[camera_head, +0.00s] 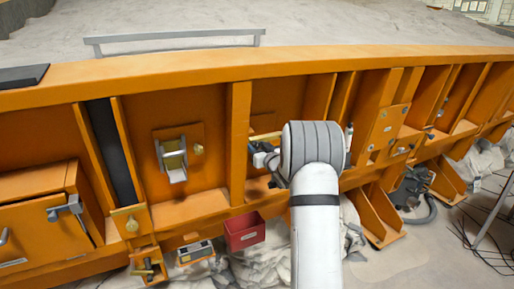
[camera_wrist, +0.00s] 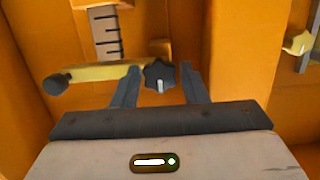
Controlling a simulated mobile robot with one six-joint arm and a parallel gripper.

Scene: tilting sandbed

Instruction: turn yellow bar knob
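A yellow bar (camera_wrist: 95,74) lies across the upper left of the wrist view, with a dark round end (camera_wrist: 57,84) at its left. A dark star-shaped knob (camera_wrist: 160,74) with a pale mark is at its right. My gripper (camera_wrist: 159,76) is open; its two dark fingers stand apart, with the star knob between their tips in the picture. The left finger overlaps the bar; contact cannot be told.
A marked scale plate (camera_wrist: 106,35) stands above the bar. Another yellow knob (camera_wrist: 298,42) is at the right. Orange ribs (camera_head: 238,140) flank the bay. In the head view, a latch (camera_head: 172,155) is left and a red bin (camera_head: 244,231) is below.

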